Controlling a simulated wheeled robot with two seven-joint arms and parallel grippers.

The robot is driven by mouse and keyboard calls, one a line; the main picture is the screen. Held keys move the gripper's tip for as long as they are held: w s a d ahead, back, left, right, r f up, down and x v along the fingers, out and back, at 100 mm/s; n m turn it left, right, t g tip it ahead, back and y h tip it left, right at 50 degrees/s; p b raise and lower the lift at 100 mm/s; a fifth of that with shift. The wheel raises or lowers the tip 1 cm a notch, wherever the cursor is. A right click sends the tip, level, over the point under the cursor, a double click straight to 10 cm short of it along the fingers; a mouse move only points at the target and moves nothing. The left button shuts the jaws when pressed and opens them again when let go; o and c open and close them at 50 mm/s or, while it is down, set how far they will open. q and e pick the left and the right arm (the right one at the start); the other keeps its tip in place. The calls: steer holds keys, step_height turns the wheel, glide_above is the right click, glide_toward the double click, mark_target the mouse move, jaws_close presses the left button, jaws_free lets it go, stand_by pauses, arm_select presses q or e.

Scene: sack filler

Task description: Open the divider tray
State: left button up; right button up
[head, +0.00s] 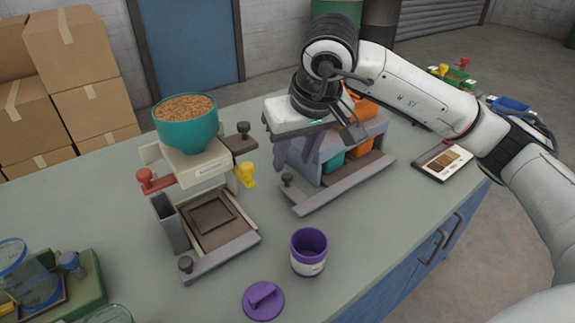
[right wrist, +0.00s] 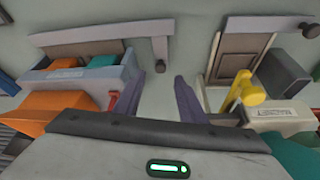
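What looks like the divider tray is the grey-blue unit (head: 372,132) on the bench, with teal and brown-orange compartments and an orange piece above. My left gripper is not in view.
A purple cup (head: 309,252) and purple lid (head: 263,300) lie in front. The bench between them is clear.

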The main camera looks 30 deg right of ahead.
mark_target(287, 175)
steer(key=x, duration=0.5)
steer(key=shift+f, duration=0.1)
jaws_close()
